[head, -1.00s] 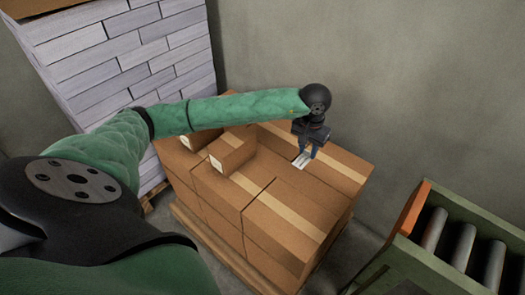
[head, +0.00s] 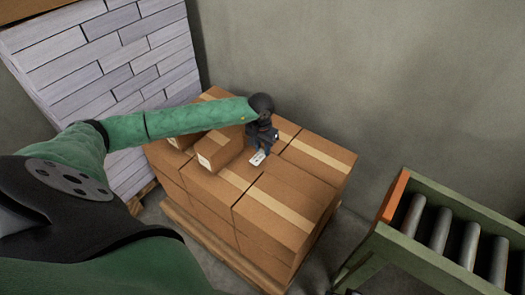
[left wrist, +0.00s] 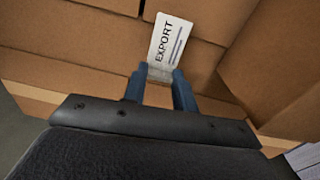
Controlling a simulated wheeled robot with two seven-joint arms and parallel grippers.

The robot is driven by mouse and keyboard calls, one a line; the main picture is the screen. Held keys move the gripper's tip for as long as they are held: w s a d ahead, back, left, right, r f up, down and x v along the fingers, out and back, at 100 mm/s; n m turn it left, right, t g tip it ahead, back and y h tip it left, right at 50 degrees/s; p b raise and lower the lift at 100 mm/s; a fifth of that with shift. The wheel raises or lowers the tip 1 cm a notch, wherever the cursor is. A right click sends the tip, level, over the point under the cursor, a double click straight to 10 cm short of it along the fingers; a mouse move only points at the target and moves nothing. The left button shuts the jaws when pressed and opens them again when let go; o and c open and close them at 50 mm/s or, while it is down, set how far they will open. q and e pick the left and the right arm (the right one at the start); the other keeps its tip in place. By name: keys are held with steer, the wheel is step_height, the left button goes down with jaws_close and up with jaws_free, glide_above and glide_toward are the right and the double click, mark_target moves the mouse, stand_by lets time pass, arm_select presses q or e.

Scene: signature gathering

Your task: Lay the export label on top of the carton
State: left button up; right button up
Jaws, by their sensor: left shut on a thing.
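My left gripper (head: 264,146) is shut on the white export label (head: 258,157), over the top of the carton stack. In the left wrist view, the blue fingers of the left gripper (left wrist: 160,80) pinch one end of the label (left wrist: 170,40), and its "EXPORT" print faces the camera. A small brown carton (head: 222,152) with a white patch on its end sits on the stack, just left of the gripper. I cannot tell whether the label touches the box tops beneath it. My right gripper is not in view.
The large taped boxes (head: 272,212) form a stack on a wooden pallet. A pile of pale planks (head: 115,62) stands at the back left. A green roller conveyor (head: 420,250) is at the right.

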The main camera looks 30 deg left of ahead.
arm_select(q)
steer(key=shift+f, duration=1.2)
steer(key=shift+f, duration=0.1)
steer(key=o, duration=1)
